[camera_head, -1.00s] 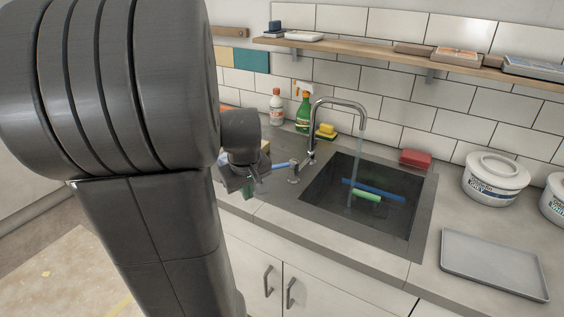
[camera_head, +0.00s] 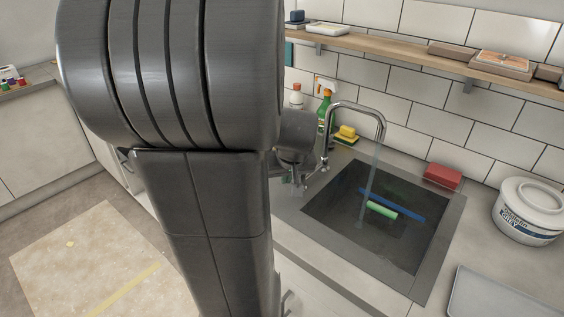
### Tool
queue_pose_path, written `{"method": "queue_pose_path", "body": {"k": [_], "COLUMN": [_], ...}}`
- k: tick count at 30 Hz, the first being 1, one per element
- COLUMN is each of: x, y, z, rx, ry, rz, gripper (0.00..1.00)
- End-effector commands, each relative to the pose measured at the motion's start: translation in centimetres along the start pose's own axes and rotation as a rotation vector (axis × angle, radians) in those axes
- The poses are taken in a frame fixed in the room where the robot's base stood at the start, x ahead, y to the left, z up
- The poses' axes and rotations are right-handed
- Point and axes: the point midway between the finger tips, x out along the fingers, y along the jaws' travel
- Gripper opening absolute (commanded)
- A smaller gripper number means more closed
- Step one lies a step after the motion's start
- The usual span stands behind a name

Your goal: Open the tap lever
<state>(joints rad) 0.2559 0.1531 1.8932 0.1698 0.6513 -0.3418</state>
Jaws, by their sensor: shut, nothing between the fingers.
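The chrome tap (camera_head: 356,106) stands at the left back corner of the sink, its curved spout reaching over the basin. A pale stream of water (camera_head: 370,178) falls from the spout. A small metal part, probably the lever (camera_head: 318,168), shows low at the tap's left side; its exact position is hard to make out. My gripper (camera_head: 299,188) is just left of the tap base, pointing down. It is shut with nothing seen in it. Whether it touches the lever I cannot tell. My dark arm hides much of the counter to the left.
The sink (camera_head: 318,212) holds a blue bar (camera_head: 405,205) and a green bar (camera_head: 381,211). Behind the tap stand a green spray bottle (camera_head: 323,110) and yellow sponges (camera_head: 346,134). A red block (camera_head: 442,177), a white tub (camera_head: 529,208) and a grey tray (camera_head: 490,295) are to the right.

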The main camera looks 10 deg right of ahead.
Motion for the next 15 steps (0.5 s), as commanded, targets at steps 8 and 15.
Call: {"method": "queue_pose_path", "body": {"k": [8,15], "x": [4.6,7.0], "y": [0.0,0.0], "z": [0.1,-1.2], "rx": [-0.002,-0.003], "ry": [-0.006,-0.001], "rz": [-0.001,0.0], "gripper": [0.0,0.0]}}
